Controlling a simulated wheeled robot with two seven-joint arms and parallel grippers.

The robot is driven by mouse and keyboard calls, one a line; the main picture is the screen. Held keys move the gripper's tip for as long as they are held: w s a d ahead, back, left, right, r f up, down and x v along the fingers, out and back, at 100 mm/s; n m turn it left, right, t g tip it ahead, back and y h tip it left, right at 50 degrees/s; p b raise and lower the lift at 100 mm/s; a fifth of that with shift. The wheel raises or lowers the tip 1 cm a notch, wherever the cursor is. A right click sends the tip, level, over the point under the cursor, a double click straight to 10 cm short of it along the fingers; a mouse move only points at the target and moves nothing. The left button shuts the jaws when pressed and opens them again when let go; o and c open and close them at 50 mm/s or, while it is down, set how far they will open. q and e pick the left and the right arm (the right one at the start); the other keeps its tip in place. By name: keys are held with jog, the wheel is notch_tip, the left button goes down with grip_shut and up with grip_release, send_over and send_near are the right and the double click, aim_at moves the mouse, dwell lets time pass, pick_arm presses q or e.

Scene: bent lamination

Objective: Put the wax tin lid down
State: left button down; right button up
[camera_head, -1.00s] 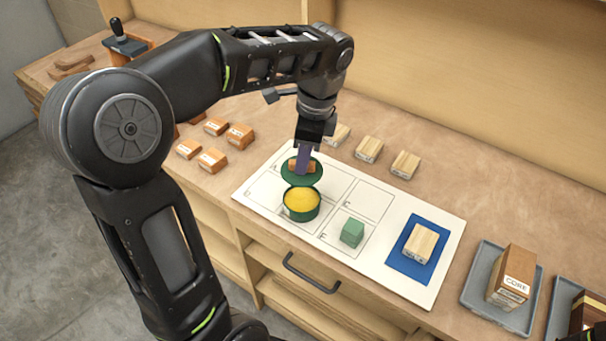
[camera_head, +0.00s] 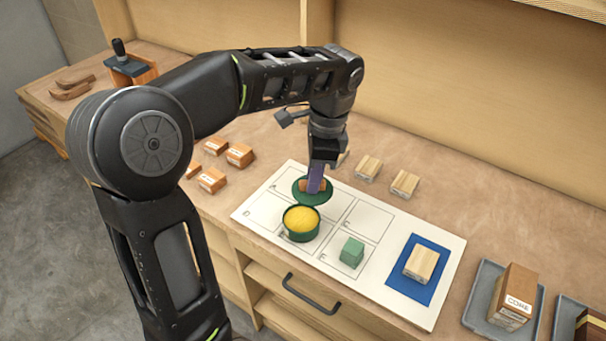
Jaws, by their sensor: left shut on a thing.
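The wax tin lid (camera_head: 304,196) is a green disc with a wooden block handle on top. My left gripper (camera_head: 315,186) is shut on that handle from above. The lid is just behind the open wax tin (camera_head: 301,223), a green round tin full of yellow wax, and overlaps its far rim in the picture. I cannot tell whether the lid touches the white board (camera_head: 384,280) or hangs just above it. My right gripper does not show.
A green block (camera_head: 352,252) stands on the board, and a pale wood block (camera_head: 421,263) lies on a blue pad (camera_head: 409,287). Pale blocks (camera_head: 368,168) sit behind the board, orange blocks (camera_head: 212,180) to its left. A grey tray (camera_head: 484,303) holds the CORE block (camera_head: 515,293).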

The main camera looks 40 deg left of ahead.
pick_arm(q)
jog(key=w+d+f+n, duration=0.2)
jog(key=d+f+n, duration=0.1)
jog(key=w+d+f+n, duration=0.3)
jog(key=w+d+f+n+h, duration=0.1)
jog(key=w+d+f+n, duration=0.2)
jog(key=d+n, duration=0.1)
jog(key=shift+w+d+f+g, duration=0.1)
jog(key=shift+w+f+g, duration=0.1)
jog(key=shift+g, duration=0.2)
jog(key=shift+w+d+f+n, duration=0.15)
jog(key=shift+d+f+n, duration=0.1)
jog(key=shift+d+n, duration=0.05)
